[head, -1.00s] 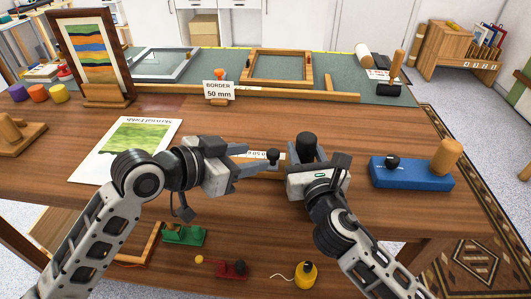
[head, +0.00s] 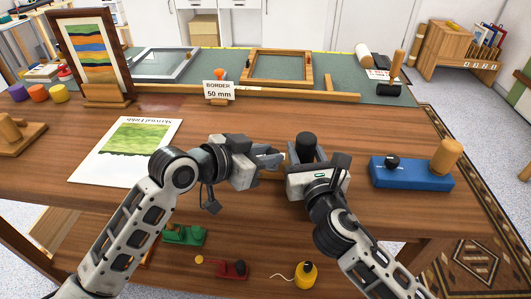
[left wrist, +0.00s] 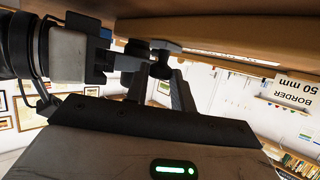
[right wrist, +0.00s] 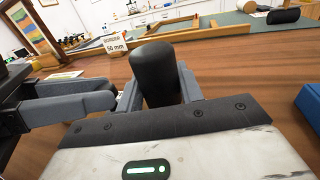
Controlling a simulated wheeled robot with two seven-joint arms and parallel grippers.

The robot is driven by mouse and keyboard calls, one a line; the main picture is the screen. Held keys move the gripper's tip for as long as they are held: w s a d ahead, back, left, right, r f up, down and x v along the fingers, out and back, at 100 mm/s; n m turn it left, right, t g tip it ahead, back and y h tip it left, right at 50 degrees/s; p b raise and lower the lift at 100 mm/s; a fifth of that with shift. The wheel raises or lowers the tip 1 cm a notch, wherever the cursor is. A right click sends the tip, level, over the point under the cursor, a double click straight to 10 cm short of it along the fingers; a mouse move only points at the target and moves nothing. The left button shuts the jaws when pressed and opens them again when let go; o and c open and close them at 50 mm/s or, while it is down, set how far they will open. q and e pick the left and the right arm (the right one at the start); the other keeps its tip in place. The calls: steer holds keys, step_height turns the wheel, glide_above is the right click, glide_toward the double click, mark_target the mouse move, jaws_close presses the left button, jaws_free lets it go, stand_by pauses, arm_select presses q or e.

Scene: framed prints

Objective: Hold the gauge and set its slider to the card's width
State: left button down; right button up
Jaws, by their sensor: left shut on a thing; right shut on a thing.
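The card (head: 219,91) reads "BORDER 50 mm" and stands upright mid-table; it also shows in the right wrist view (right wrist: 114,45). My right gripper (head: 305,166) is shut on the gauge's upright black handle (head: 306,146), which stands between its fingers in the right wrist view (right wrist: 155,72). My left gripper (head: 278,160) is shut, close to the left of the right one. In the left wrist view a small dark slider knob (left wrist: 160,68) is at its fingers. The gauge's body and scale are mostly hidden by the grippers, so the setting cannot be read.
A blue block (head: 412,175) with a wooden knob lies to the right. A print sheet (head: 125,150) lies to the left, with a framed striped print (head: 90,50) behind. A wooden rail (head: 290,95) crosses the table behind the card. Small tools sit on a lower level.

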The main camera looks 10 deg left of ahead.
arm_select(q)
steer(key=a, duration=0.4)
steer(key=shift+a, duration=0.1)
arm_select(e)
steer(key=shift+r, duration=0.1)
arm_select(q)
steer(key=c, duration=1.2)
jaws_free()
steer(key=v, duration=1.2)
